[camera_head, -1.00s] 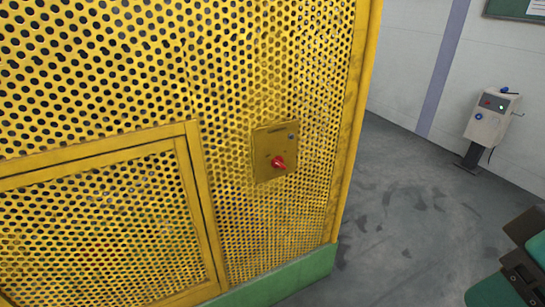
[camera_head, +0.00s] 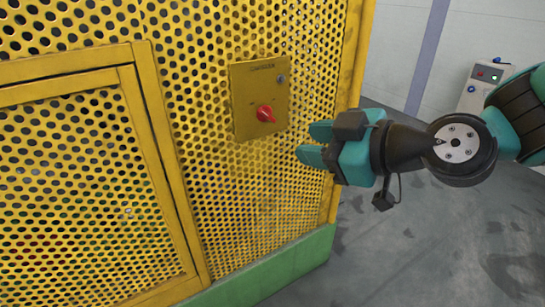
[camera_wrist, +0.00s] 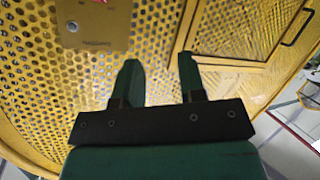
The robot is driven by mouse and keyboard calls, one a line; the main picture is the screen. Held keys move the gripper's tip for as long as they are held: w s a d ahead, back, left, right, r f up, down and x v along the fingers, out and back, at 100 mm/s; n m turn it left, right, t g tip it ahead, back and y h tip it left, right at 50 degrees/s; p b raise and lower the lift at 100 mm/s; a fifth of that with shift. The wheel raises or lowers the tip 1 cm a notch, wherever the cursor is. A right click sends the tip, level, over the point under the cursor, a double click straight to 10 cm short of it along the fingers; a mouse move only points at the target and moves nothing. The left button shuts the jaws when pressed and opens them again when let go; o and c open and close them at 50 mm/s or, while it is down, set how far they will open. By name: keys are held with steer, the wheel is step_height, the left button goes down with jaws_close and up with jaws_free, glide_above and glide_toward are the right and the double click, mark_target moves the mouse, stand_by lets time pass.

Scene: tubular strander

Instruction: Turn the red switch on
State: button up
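The red switch (camera_head: 265,114) is a rotary knob on a yellow plate (camera_head: 241,102) fixed to the perforated yellow panel. My gripper (camera_head: 308,143) is to the right of the knob and a little below it, apart from it, with its teal fingers towards the panel. In the wrist view my gripper (camera_wrist: 159,80) shows two fingers spread apart with nothing between them. There the plate (camera_wrist: 95,25) is at the upper left, and only a sliver of the red switch (camera_wrist: 100,1) shows at the top edge.
A yellow framed mesh door (camera_head: 150,140) is left of the plate. A green base rail (camera_head: 285,268) runs along the panel's foot. Grey floor (camera_head: 400,250) is open to the right. A light control box (camera_head: 480,90) stands behind, partly hidden by my arm.

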steer(key=w+d+f+t+h+b, duration=0.1)
steer(key=w+d+f+t+b, duration=0.1)
steer(key=w+f+t+b, duration=0.35)
steer(key=p, duration=1.4)
glide_toward(271, 118)
steer(key=shift+n+t, duration=0.3)
steer(key=shift+t, duration=0.05)
steer(key=x, duration=0.8)
steer(key=shift+s+a, duration=0.15)
steer(key=shift+s, duration=0.05)
steer(key=shift+w+a+f, duration=0.2)
steer(key=shift+w+a, duration=0.1)
steer(key=shift+w, duration=0.15)
jaws_close()
